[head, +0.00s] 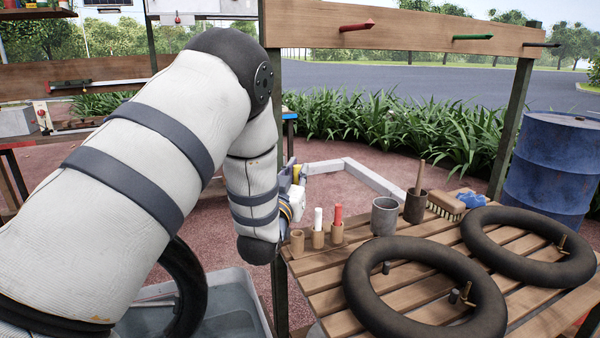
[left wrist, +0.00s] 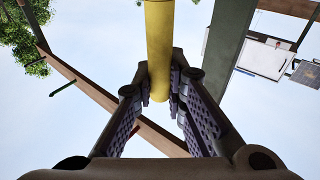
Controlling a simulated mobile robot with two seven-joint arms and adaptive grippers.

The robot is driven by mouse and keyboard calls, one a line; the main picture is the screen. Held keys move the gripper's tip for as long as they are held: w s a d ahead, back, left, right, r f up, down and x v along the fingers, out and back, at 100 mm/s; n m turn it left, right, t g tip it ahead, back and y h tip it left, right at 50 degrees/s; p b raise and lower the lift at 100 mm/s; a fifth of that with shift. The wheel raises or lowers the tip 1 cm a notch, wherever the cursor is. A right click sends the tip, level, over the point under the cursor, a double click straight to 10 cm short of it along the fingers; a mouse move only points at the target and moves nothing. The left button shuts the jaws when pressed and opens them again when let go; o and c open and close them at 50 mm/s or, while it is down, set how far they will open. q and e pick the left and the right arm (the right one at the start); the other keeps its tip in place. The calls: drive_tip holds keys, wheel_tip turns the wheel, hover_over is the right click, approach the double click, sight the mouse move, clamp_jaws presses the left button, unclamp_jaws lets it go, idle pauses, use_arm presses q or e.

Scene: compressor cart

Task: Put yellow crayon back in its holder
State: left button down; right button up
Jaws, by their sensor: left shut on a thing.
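The yellow crayon (left wrist: 159,45) is between the two fingers of my left gripper (left wrist: 160,82) in the left wrist view, and the fingers are shut on it. In the head view my left gripper (head: 296,195) is mostly hidden behind my own arm, just above the left end of the slatted table. A short wooden holder (head: 297,242) with no crayon showing stands at the table's left edge, just below the gripper. Beside it are a holder with a white crayon (head: 318,219) and one with a red crayon (head: 338,214). My right gripper is not in view.
On the slatted table (head: 400,244) stand a grey metal cup (head: 385,217), a brown cup with a stick (head: 415,207) and a brush (head: 445,205). Two black tyre tubes (head: 362,305) (head: 481,261) lie in front. A blue barrel (head: 550,170) stands behind right.

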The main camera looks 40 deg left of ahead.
use_arm(q)
drive_tip(key=shift+r, duration=0.15)
drive_tip(key=shift+f+b, duration=0.65)
drive_tip(key=shift+f, duration=2.45)
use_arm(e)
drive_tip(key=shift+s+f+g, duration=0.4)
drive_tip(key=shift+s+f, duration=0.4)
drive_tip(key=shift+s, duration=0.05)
use_arm(q)
drive_tip(key=shift+r, duration=0.15)
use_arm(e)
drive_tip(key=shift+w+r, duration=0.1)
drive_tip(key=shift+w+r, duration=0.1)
use_arm(q)
drive_tip(key=shift+p, duration=0.3)
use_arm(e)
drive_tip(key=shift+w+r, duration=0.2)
